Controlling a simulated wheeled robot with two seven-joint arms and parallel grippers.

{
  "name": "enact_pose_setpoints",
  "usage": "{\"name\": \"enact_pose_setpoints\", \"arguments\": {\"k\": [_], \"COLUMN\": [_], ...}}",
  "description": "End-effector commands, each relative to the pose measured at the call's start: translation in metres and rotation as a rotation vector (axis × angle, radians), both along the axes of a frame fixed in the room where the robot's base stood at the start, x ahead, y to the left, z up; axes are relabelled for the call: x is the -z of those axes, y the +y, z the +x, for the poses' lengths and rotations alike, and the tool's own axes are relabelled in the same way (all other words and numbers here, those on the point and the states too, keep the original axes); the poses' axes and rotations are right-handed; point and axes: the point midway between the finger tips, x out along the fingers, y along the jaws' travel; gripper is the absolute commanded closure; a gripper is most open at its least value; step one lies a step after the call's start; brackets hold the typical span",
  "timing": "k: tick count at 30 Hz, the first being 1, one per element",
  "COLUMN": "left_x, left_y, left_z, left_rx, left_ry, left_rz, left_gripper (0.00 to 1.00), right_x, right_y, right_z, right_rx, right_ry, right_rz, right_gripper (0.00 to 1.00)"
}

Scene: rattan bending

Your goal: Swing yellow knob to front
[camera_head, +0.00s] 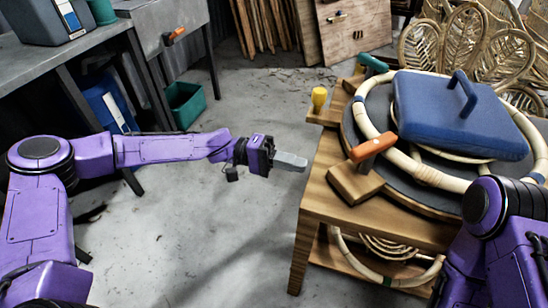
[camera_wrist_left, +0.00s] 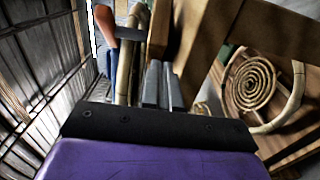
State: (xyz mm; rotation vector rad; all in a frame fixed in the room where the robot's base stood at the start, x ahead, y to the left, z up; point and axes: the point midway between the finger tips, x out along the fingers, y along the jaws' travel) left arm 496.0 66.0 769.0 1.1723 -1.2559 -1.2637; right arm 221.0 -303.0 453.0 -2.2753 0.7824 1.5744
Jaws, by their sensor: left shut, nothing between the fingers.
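The yellow knob (camera_head: 319,97) stands upright on a small wooden block at the left back corner of the wooden table. My left gripper (camera_head: 303,163) is shut and empty, held out left of the table edge, nearer the front than the yellow knob and apart from it. In the left wrist view its grey fingers (camera_wrist_left: 162,86) are close together beside the table's wood. The yellow knob cannot be made out in that view. My right arm shows at the lower right of the head view, but its gripper is out of the picture.
The wooden table (camera_head: 330,206) carries a rattan ring (camera_head: 385,140), a blue pad with a handle (camera_head: 450,110), an orange-handled lever (camera_head: 372,147) and a green knob (camera_head: 372,63). A coiled rattan piece (camera_wrist_left: 251,83) lies on the lower shelf. Open floor lies left of the table.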

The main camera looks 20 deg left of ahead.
Motion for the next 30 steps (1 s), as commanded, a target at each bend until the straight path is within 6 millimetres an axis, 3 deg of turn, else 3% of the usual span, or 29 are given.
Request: {"name": "enact_pose_setpoints", "arguments": {"k": [3, 9, 17, 21, 23, 26, 29, 30], "left_x": [-0.001, -0.001, -0.001, 0.007, 0.026, 0.087, 0.155, 0.182], "left_y": [0.029, 0.060, 0.068, 0.066, 0.062, 0.043, 0.027, 0.026], "left_z": [0.000, -0.002, -0.002, 0.025, 0.039, 0.037, 0.005, -0.015], "left_rx": [0.002, 0.011, 0.005, -0.149, -0.267, -0.445, -0.591, -0.646], "left_ry": [-0.003, -0.002, 0.004, 0.100, 0.195, 0.388, 0.543, 0.586], "left_rz": [-0.001, 0.000, 0.000, 0.041, 0.092, 0.253, 0.475, 0.576], "left_gripper": [1.00, 1.00, 1.00, 1.00, 1.00, 1.00, 1.00, 1.00], "right_x": [0.001, 0.001, 0.001, 0.001, 0.001, -0.003, -0.014, -0.020], "right_y": [0.000, 0.000, 0.000, 0.000, 0.000, 0.000, 0.000, 0.000], "right_z": [0.000, 0.000, 0.000, 0.000, 0.000, 0.000, 0.000, 0.000], "right_rx": [-0.001, -0.001, 0.000, 0.000, 0.000, 0.000, 0.000, 0.000], "right_ry": [0.000, 0.000, 0.000, 0.000, 0.000, 0.001, 0.001, 0.000], "right_rz": [0.001, 0.000, 0.000, 0.000, 0.000, 0.001, 0.001, 0.000], "right_gripper": [0.57, 0.57, 0.57, 0.57, 0.57, 0.57, 0.57, 0.57]}}
